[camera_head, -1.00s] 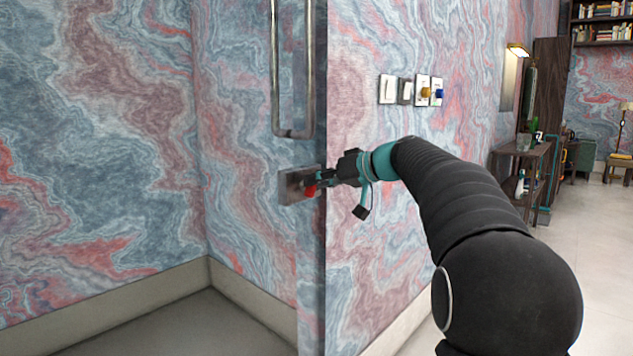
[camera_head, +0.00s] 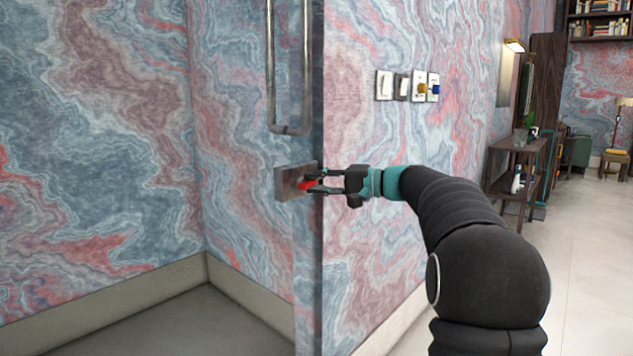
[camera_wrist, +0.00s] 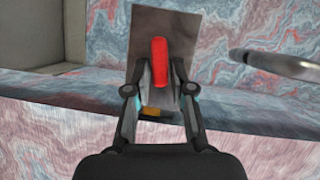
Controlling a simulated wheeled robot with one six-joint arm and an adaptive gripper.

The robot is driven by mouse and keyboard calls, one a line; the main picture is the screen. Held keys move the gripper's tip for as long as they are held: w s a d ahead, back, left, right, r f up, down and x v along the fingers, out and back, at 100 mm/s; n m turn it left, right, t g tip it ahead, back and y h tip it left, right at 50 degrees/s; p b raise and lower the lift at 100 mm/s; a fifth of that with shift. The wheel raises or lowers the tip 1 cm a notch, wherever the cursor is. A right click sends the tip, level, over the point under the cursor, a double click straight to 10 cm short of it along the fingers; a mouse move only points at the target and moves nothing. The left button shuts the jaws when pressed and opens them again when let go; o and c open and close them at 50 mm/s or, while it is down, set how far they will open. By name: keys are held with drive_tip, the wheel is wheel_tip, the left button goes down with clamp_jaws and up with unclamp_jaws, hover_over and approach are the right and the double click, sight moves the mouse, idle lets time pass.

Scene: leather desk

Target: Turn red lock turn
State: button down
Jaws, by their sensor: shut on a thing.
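The red lock turn (camera_head: 306,185) sits on a grey metal plate (camera_head: 287,184) on the door edge, below a long handle. In the wrist view the red lock turn (camera_wrist: 159,62) stands nearly upright in the picture, with the grey plate (camera_wrist: 185,30) behind it. My gripper (camera_head: 314,183) reaches it from the right, and its fingers (camera_wrist: 160,88) are shut on the lower part of the turn, one on each side. The fingers hide part of the turn in the head view.
A long metal pull handle (camera_head: 271,70) hangs just above the plate; its end (camera_wrist: 275,64) shows at the right in the wrist view. Switches and knobs (camera_head: 407,87) are on the wall to the right. A side table (camera_head: 515,165) stands farther back.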

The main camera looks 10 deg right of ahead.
drive_tip(key=shift+f+m+y, duration=0.15)
drive_tip(key=shift+m+y, duration=0.25)
drive_tip(key=shift+m, duration=0.5)
drive_tip(key=c, duration=1)
unclamp_jaws()
drive_tip(key=shift+d, duration=0.1)
drive_tip(key=v, duration=1.1)
drive_tip(key=shift+s+d+f, duration=0.15)
drive_tip(key=shift+s+d, duration=0.15)
drive_tip(key=shift+s, duration=0.05)
